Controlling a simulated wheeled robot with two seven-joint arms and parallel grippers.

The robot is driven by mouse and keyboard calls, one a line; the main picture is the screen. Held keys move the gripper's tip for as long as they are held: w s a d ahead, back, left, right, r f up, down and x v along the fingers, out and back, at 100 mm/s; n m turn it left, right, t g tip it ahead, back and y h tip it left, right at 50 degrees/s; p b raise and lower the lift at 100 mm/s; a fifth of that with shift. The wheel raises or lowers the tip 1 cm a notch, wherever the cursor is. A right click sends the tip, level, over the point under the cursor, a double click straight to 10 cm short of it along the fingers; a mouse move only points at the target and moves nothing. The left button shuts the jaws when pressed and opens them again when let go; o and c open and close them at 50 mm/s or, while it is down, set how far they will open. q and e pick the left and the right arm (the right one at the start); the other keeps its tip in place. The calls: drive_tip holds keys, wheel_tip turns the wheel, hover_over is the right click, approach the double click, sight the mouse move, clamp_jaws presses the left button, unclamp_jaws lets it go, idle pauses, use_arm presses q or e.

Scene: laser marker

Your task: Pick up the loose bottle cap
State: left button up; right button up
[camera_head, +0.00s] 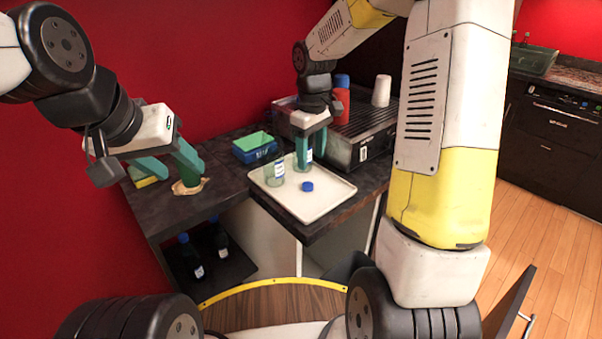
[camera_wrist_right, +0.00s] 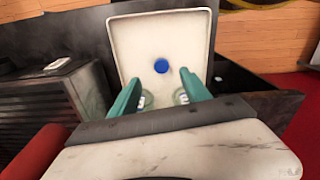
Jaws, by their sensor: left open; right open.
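The loose blue bottle cap (camera_head: 307,186) lies on a white tray (camera_head: 330,200); it also shows in the right wrist view (camera_wrist_right: 161,66). My right gripper (camera_head: 311,150) is open, with its green fingers pointing down over the far part of the tray. In the wrist view the cap appears centred between and just beyond the fingertips, with nothing held. A clear glass bottle (camera_head: 275,174) stands on the tray left of the cap. Another bottle is partly hidden by the right gripper. My left gripper (camera_head: 170,160) is open over the left counter.
A blue container with a green top (camera_head: 255,147) sits behind the tray. Dark bottles (camera_head: 190,256) stand on a lower shelf. The tray's front is clear.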

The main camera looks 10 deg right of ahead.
sight(308, 184)
drive_tip(key=shift+w+a+f, duration=0.1)
drive_tip(key=shift+w+f, duration=0.25)
drive_tip(key=shift+f, duration=0.45)
wheel_tip(308, 184, down, 8)
drive_tip(key=shift+a+r, duration=0.15)
drive_tip(key=shift+r, duration=0.05)
clamp_jaws()
